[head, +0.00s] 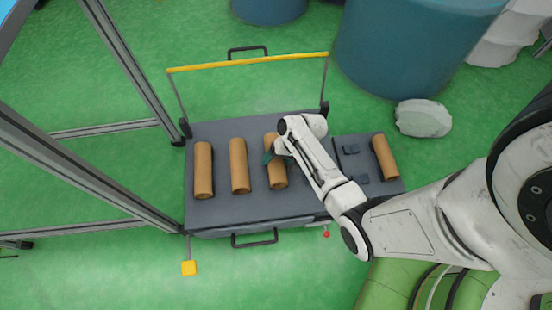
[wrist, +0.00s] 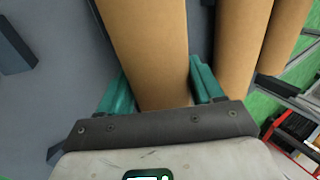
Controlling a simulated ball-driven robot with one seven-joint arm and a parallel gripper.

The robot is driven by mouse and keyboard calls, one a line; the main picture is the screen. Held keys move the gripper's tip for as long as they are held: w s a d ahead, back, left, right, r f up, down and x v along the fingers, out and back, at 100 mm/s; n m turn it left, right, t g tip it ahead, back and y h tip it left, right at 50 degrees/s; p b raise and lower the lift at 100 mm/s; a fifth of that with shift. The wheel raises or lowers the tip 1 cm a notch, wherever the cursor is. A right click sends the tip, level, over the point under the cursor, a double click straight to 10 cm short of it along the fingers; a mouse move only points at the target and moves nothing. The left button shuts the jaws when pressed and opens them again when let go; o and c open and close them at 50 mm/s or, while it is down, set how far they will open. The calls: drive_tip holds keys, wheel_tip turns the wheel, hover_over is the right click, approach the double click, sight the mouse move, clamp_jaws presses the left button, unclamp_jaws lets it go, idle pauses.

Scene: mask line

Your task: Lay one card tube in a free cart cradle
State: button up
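My gripper (head: 274,158) is over the third brown card tube (head: 277,178) from the left on the grey cart (head: 222,215). In the wrist view, my teal fingers (wrist: 163,85) sit along both sides of this tube (wrist: 148,40), with no clear gap, so they look shut on it. I cannot tell whether it is clear of the cart. Two more tubes lie to its left, the nearer (head: 239,165) and the farther (head: 203,170). Another tube (head: 385,157) lies at the right end. An empty cradle with dark blocks (head: 351,149) shows left of that tube.
A yellow-topped rail (head: 248,62) runs along the cart's far side. A metal frame (head: 125,70) stands to the left. A blue drum (head: 410,45) and a pale rock (head: 423,118) stand behind on the right.

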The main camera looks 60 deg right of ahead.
drive_tip(key=o, duration=0.5)
drive_tip(key=shift+o, duration=0.2)
drive_tip(key=shift+s+f, duration=0.1)
drive_tip(key=shift+s, duration=0.05)
drive_tip(key=shift+s, duration=0.1)
drive_tip(key=p+v, duration=0.5)
drive_tip(key=v, duration=0.5)
drive_tip(key=shift+r, duration=0.5)
